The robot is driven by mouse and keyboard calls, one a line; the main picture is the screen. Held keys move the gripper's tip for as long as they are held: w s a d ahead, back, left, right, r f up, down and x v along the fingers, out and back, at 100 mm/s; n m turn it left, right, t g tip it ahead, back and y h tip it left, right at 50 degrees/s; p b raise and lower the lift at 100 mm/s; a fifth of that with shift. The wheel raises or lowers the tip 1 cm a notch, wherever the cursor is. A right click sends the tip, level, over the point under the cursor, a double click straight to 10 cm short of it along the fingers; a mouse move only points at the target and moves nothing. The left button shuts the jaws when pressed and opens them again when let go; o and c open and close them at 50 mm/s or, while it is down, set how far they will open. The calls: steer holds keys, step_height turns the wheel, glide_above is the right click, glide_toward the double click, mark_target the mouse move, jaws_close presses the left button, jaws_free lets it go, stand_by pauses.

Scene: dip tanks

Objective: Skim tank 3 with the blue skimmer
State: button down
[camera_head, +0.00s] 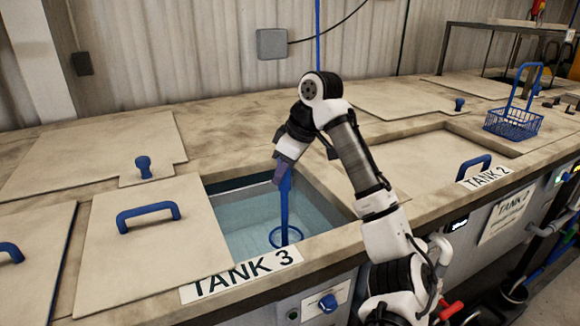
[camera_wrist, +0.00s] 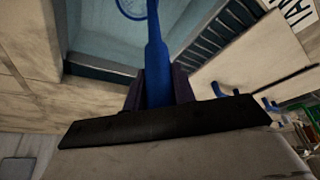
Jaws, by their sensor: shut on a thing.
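The blue skimmer (camera_head: 285,210) hangs upright from my gripper (camera_head: 287,165), over or in the open tank 3 (camera_head: 240,218). Its ring-shaped head points down near the tank's front edge; I cannot tell how deep it sits in the liquid. My gripper is shut on the skimmer's handle. In the wrist view, the handle (camera_wrist: 156,65) runs up from between the fingers (camera_wrist: 157,90), and part of the ring (camera_wrist: 130,14) shows against the pale blue tank. The "TANK 3" label (camera_head: 242,273) is on the front rim.
A square lid with a blue handle (camera_head: 150,240) lies left of the opening. Tank 2 has a flat lid (camera_head: 425,170) on it. A blue wire basket (camera_head: 513,122) stands on the deck at the right. A grey box (camera_head: 272,43) is on the back wall.

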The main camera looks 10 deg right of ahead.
steer(key=s+a, duration=0.8)
steer(key=shift+a, duration=0.4)
stand_by(0.5)
steer(key=shift+r, duration=0.1)
step_height(320, 180, up, 15)
stand_by(0.7)
stand_by(1.0)
